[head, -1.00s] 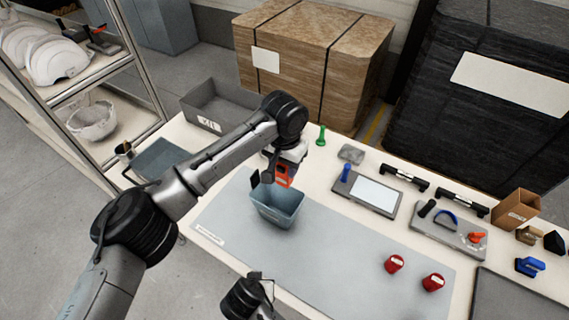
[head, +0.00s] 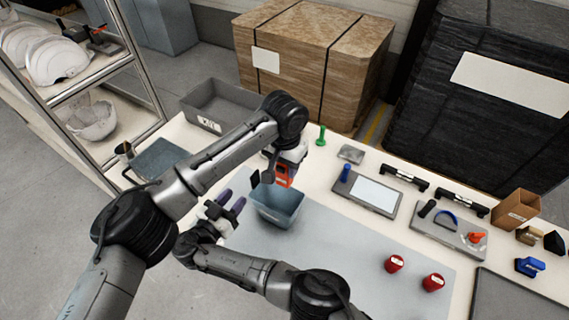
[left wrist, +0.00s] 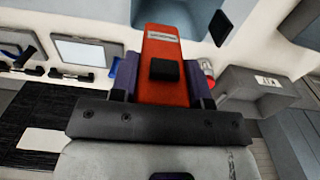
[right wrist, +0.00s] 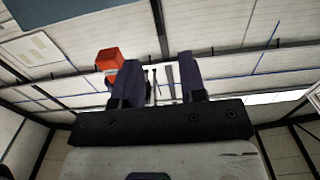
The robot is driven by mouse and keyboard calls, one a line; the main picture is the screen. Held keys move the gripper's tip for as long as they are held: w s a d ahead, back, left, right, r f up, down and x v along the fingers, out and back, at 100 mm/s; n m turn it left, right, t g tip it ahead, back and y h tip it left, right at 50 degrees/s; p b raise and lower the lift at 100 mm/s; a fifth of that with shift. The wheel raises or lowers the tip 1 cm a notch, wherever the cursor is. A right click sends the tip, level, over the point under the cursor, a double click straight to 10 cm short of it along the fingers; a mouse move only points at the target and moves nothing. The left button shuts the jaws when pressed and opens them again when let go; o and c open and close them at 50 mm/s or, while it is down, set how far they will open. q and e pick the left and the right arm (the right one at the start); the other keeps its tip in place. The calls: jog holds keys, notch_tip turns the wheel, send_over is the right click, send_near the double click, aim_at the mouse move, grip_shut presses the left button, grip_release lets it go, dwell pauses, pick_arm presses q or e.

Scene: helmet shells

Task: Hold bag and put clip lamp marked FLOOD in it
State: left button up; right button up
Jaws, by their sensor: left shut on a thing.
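The bag (head: 278,207) is an open-topped blue-grey container with a dark tab (head: 254,178) at its left rim. It stands on the grey mat. My left gripper (head: 284,172) is above the bag's far rim, shut on an orange-red clip lamp. In the left wrist view the lamp (left wrist: 163,60) sits between the fingers, with a small pale label too small to read and a black block on it. My right gripper (head: 229,208) is just left of the bag, fingers apart and empty. The lamp's orange block also shows in the right wrist view (right wrist: 109,60).
A grey bin (head: 215,107) and a grey-green tray (head: 160,158) stand at the left back. A tablet (head: 372,194), dark bar-shaped items, a tool tray and two red cups (head: 394,264) lie to the right.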

aim_at(258, 170)
jog(key=shift+x, duration=5.95)
jog(key=shift+c, duration=0.3)
grip_shut()
